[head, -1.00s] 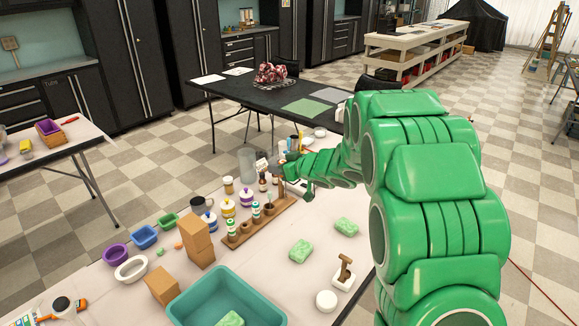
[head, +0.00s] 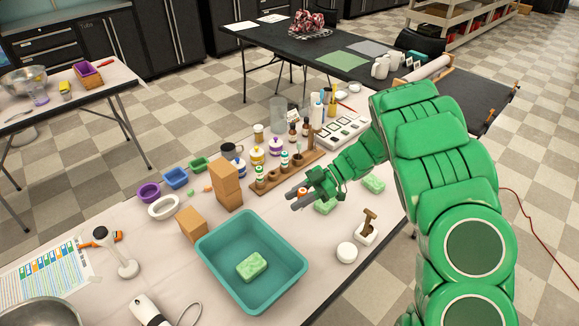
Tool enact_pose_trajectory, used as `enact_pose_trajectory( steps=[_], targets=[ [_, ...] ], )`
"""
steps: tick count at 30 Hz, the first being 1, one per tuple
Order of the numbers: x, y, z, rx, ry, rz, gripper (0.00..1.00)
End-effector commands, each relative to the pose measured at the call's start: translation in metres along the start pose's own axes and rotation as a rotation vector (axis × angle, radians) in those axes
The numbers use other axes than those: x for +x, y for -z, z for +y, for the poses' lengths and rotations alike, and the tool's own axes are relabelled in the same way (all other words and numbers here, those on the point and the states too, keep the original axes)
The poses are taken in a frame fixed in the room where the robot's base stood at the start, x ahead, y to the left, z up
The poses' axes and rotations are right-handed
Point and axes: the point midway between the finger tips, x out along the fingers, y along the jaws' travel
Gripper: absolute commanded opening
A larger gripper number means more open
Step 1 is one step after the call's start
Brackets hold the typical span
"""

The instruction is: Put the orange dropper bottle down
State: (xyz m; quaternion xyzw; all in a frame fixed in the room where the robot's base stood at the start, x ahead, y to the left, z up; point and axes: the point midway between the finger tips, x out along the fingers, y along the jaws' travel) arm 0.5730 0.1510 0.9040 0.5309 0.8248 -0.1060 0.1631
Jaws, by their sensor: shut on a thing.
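My gripper (head: 298,200) reaches in from the right in the head view, over the white table between the wooden rack and the teal tub. It is shut on the orange dropper bottle (head: 303,190). Only a small orange and white part of the bottle shows, and the grey fingers hide most of it. I cannot tell whether its base touches the table. The wooden rack (head: 262,188) stands behind my gripper and holds several small bottles.
The teal tub (head: 207,250) with a green soap bar (head: 251,266) in it is just in front. Green soaps (head: 325,207) (head: 374,184) lie near my arm. Cardboard blocks (head: 228,196) stand left. Bare table shows between the tub and the white jar (head: 347,252).

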Motion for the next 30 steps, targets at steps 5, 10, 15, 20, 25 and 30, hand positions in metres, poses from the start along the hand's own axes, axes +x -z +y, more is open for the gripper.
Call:
enact_pose_trajectory(
  steps=[5, 10, 15, 20, 25, 30],
  targets=[
    [-0.002, -0.016, -0.034, -0.047, 0.111, 0.000, 0.05],
    [-0.004, -0.022, -0.046, -0.064, 0.151, -0.001, 0.05],
    [-0.002, -0.027, -0.047, -0.066, 0.154, -0.001, 0.05],
    [0.002, -0.035, -0.047, -0.064, 0.151, 0.000, 0.05],
    [0.008, -0.049, -0.047, -0.063, 0.152, 0.000, 0.05],
    [0.014, -0.062, -0.047, -0.064, 0.153, 0.001, 0.05]
  ],
)
